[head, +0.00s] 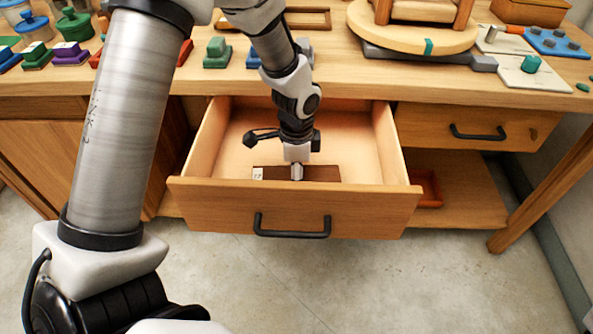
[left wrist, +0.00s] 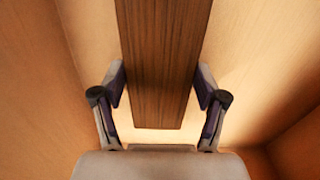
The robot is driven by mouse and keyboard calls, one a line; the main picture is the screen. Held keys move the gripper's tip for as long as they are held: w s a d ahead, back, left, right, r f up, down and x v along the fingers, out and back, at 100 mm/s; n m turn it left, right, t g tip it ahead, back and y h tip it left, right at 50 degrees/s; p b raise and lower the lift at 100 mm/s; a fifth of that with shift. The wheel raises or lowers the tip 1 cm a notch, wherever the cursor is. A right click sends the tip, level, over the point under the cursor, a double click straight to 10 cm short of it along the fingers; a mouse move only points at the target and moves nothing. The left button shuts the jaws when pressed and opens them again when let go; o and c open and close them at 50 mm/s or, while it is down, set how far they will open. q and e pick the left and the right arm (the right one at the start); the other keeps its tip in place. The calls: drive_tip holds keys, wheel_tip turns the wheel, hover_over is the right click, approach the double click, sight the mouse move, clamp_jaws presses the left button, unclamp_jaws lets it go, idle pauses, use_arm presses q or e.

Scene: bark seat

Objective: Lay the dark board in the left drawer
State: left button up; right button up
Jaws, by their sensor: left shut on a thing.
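The dark board (head: 322,173) is a brown wood-grained strip with a small pale label at its left end. It is inside the open left drawer (head: 295,207), close behind the front panel, running left to right. My left gripper (head: 297,175) points down into the drawer and is shut on the board. In the left wrist view the board (left wrist: 163,65) sits between the two fingers (left wrist: 160,95), with pale drawer wood around it. I cannot tell whether the board touches the drawer floor. The front panel hides its lower part. My right gripper is not in view.
A closed right drawer (head: 480,130) sits beside the open one, above a shelf with a red-orange tray (head: 428,188). The tabletop behind holds a round wooden stand (head: 415,30), coloured blocks and jars. The drawer floor behind the board is clear.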

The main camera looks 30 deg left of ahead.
use_arm(q)
drive_tip(key=shift+f, duration=0.2)
idle(0.6)
drive_tip(key=o, duration=1.3)
drive_tip(key=shift+o, duration=0.2)
wheel_tip(320, 180, up, 7)
drive_tip(key=p, duration=0.8)
